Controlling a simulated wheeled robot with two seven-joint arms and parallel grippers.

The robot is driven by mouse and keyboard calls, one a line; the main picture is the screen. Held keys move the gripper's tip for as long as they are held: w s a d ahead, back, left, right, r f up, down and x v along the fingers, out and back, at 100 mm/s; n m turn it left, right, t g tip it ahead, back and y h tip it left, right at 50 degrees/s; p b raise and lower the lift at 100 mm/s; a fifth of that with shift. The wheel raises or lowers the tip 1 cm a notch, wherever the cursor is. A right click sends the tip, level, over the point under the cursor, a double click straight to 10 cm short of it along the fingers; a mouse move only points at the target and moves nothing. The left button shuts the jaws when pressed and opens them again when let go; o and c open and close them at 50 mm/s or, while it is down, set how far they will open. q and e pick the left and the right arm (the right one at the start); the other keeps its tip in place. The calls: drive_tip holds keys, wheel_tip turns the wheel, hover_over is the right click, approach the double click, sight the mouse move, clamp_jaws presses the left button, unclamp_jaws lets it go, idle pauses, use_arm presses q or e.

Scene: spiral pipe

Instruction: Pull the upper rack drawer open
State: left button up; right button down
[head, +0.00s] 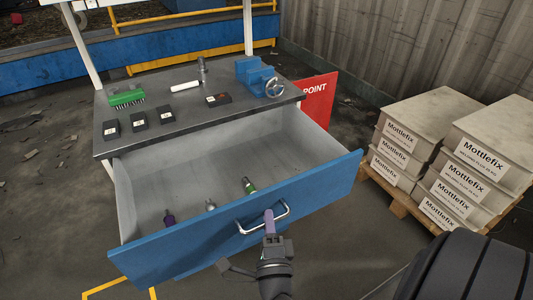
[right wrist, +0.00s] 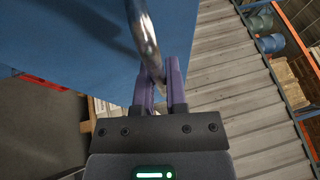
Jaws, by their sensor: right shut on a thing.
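The upper rack drawer (head: 190,160) is pulled far out from under the grey bench top (head: 180,95) in the head view. Its blue front panel (head: 180,258) faces me and carries a curved silver handle (head: 286,208). My right gripper (head: 269,220) has its purple fingers shut on the right part of this handle. In the right wrist view the fingers (right wrist: 160,85) close around the handle bar (right wrist: 142,30), beside the blue panel (right wrist: 60,40). A purple-ended item (head: 169,218), a grey one (head: 211,206) and a green one (head: 248,186) lie inside the drawer. My left gripper is not in view.
On the bench top are a blue vise (head: 253,72), a green brush (head: 127,97), several black boxes and a white cylinder (head: 186,86). Stacked Mottlefix boxes (head: 483,150) stand on a pallet at the right. A red sign (head: 318,98) is behind the drawer.

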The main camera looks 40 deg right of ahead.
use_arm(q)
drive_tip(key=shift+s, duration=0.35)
use_arm(e)
drive_tip(key=shift+s, duration=0.1)
drive_tip(key=c, duration=0.7)
unclamp_jaws()
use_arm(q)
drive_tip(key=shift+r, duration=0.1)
use_arm(e)
drive_tip(key=shift+o, duration=0.2)
